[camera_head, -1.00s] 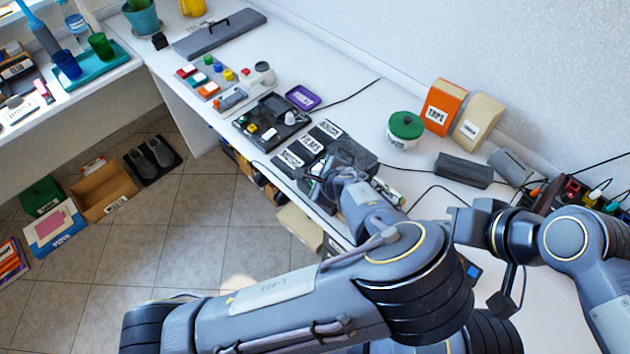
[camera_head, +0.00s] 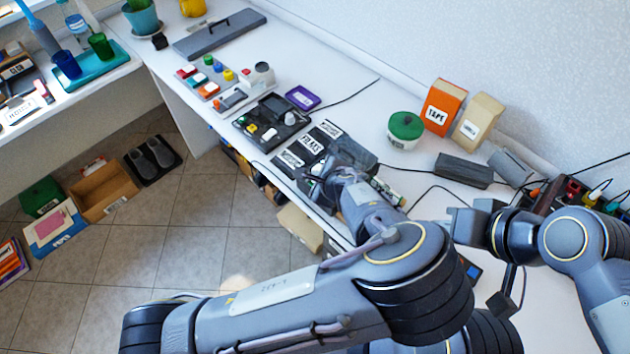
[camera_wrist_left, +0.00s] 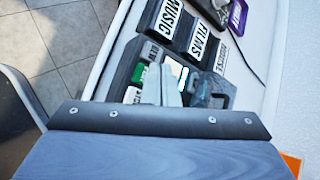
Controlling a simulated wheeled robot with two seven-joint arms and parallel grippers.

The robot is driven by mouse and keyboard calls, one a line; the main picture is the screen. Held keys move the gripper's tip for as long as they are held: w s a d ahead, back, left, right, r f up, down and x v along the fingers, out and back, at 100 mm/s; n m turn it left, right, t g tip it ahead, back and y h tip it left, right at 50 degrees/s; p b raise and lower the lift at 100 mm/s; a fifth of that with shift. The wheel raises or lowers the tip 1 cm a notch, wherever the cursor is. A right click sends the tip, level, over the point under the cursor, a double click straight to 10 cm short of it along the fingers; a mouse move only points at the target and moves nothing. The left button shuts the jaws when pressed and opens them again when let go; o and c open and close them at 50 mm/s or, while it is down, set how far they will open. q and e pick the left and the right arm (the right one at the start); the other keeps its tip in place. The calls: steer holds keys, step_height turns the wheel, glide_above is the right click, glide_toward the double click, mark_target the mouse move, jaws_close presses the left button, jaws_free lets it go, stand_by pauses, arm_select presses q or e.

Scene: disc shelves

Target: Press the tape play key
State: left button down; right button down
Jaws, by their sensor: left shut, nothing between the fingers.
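A dark device (camera_wrist_left: 122,82) lies beside the labelled blocks in the left wrist view. It bears a green key (camera_wrist_left: 138,73), small white labels and a small lit panel. I cannot tell which key is tape play. My left gripper (camera_wrist_left: 168,80) is shut and empty, its pale fingers over the device beside the green key. Contact cannot be told. In the head view my left gripper (camera_head: 343,168) is over the dark equipment, and my arm hides much of it. My right gripper (camera_head: 462,228) is at the right over the table, its jaws unclear.
Blocks labelled FILMS (camera_head: 312,143) and MUSIC (camera_wrist_left: 170,18) lie beside the device. A dark control box (camera_head: 270,120) stands farther left. A green-lidded jar (camera_head: 405,130), an orange TAPE box (camera_head: 443,107) and a beige box (camera_head: 478,120) stand behind. Cables cross the white table.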

arm_select(q)
steer(key=shift+f, duration=0.1)
stand_by(0.4)
steer(key=shift+f+b, duration=0.35)
steer(key=shift+b, duration=0.15)
steer(key=shift+f+b, duration=0.4)
steer(key=shift+b, duration=0.05)
stand_by(0.4)
stand_by(0.3)
steer(key=shift+r+p, duration=0.5)
steer(key=shift+r, duration=0.35)
steer(key=shift+r+p, duration=1.75)
steer(key=shift+r, duration=0.8)
